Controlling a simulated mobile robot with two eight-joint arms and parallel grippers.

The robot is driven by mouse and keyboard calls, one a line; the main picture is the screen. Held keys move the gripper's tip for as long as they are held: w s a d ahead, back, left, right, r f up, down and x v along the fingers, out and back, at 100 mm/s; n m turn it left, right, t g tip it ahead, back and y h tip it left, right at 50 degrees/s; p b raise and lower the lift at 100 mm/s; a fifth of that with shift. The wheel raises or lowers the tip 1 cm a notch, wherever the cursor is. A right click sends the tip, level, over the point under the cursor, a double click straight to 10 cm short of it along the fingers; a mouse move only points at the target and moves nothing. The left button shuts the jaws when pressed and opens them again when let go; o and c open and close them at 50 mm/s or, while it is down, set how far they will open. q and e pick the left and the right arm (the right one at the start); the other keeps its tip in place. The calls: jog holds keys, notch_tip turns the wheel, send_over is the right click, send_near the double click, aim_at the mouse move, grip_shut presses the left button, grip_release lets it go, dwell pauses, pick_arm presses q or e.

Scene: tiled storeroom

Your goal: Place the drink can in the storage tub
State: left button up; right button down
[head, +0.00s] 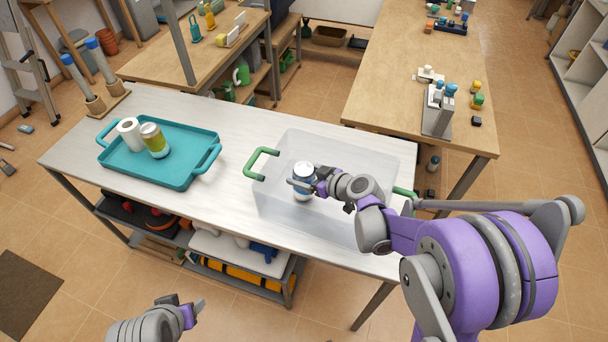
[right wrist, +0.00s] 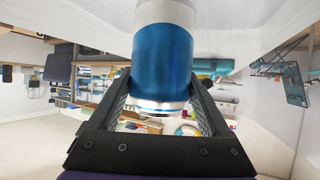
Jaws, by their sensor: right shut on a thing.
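The drink can (head: 303,174) is blue and white. My right gripper (head: 305,186) is shut around its side, and the can looks roughly upright. In the right wrist view the can's blue body (right wrist: 163,62) sits between the two dark fingers. The storage tub (head: 275,205) is a clear box with green handles on the white table. The can and gripper show within the tub's outline; I cannot tell how far above its floor the can is. My left gripper (head: 186,308) is low at the bottom left, away from the table top; its jaw opening is unclear.
A teal tray (head: 183,176) on the table's left holds a white paper roll (head: 130,134) and a yellow-green can (head: 154,141). The table (head: 233,185) is bare between tray and tub. A wooden bench (head: 395,80) with several small items stands behind.

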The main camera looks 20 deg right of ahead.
grip_release()
jog(key=v, duration=0.7)
jog(key=shift+s+d+r, duration=0.15)
jog(key=shift+s, duration=0.1)
